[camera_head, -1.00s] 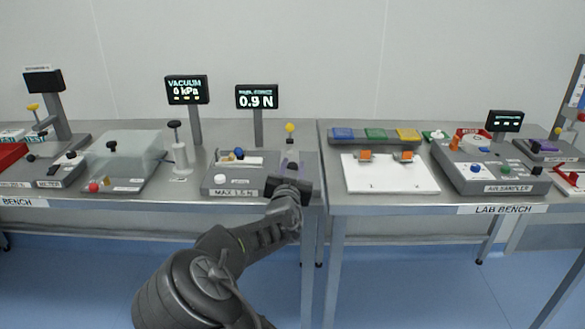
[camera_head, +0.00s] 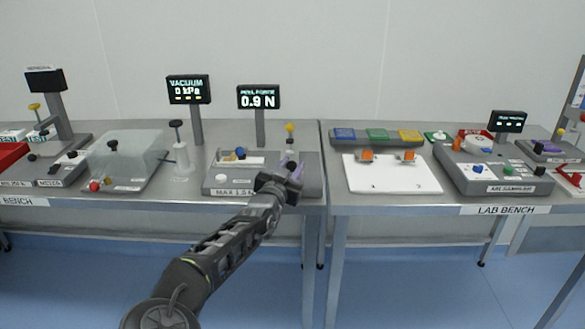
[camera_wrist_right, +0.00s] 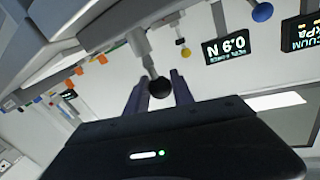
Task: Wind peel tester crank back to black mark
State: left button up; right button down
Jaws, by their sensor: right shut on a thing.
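The peel tester (camera_head: 222,181) is a grey box with a MAX label on its front, on the left bench near its right end. My right gripper (camera_head: 291,168) is over the right end of the tester. In the right wrist view, its purple-grey fingers (camera_wrist_right: 160,88) are on either side of a black ball knob (camera_wrist_right: 159,87) on a grey stem, which looks like the crank's handle. The gripper hides the crank in the head view. I cannot make out the black mark. My left gripper is not in view.
A yellow knob (camera_head: 290,128) stands just behind my gripper, and a blue knob (camera_head: 239,151) is on the tester's left part. A vacuum display (camera_head: 188,90) and clear-covered unit (camera_head: 128,155) are further left. A gap separates the right bench (camera_head: 450,208).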

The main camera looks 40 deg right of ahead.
jog(key=c, duration=1.1)
grip_release()
jog(key=v, duration=0.8)
jog(key=shift+b, duration=0.45)
jog(key=shift+w, duration=0.1)
